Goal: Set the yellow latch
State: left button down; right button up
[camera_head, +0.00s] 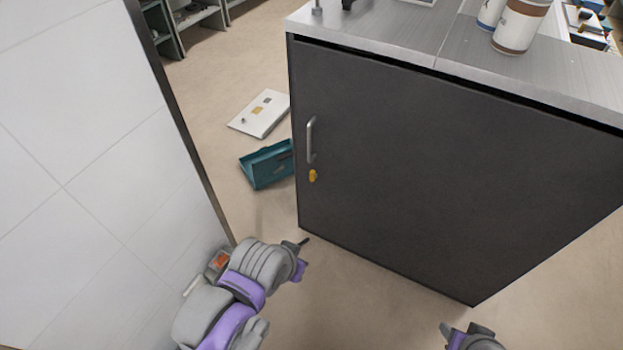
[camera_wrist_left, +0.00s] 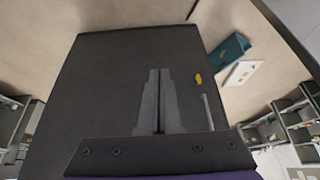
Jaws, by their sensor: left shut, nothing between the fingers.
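The yellow latch (camera_head: 312,176) is a small piece on the dark cabinet door (camera_head: 430,170), just below the silver handle (camera_head: 311,140). In the left wrist view, turned around, the latch (camera_wrist_left: 198,78) is near the upper right of the door, beside the handle (camera_wrist_left: 207,112). My left gripper (camera_head: 304,241) is below the latch in the head view, apart from the door. Its fingers (camera_wrist_left: 159,100) are shut and empty, with the latch off to their right in the wrist view. Part of my right arm (camera_head: 472,338) shows at the bottom edge; its finger state is unclear.
A white tiled wall (camera_head: 90,150) stands close on the left. A teal box (camera_head: 266,164) and a white board (camera_head: 260,113) lie on the floor left of the cabinet. Cups (camera_head: 520,25) stand on the metal top (camera_head: 400,35). Floor before the door is clear.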

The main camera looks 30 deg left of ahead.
aim_at(311, 175)
pick_arm(q)
jog(key=c, duration=1.5)
grip_release()
jog(key=shift+c, duration=0.2)
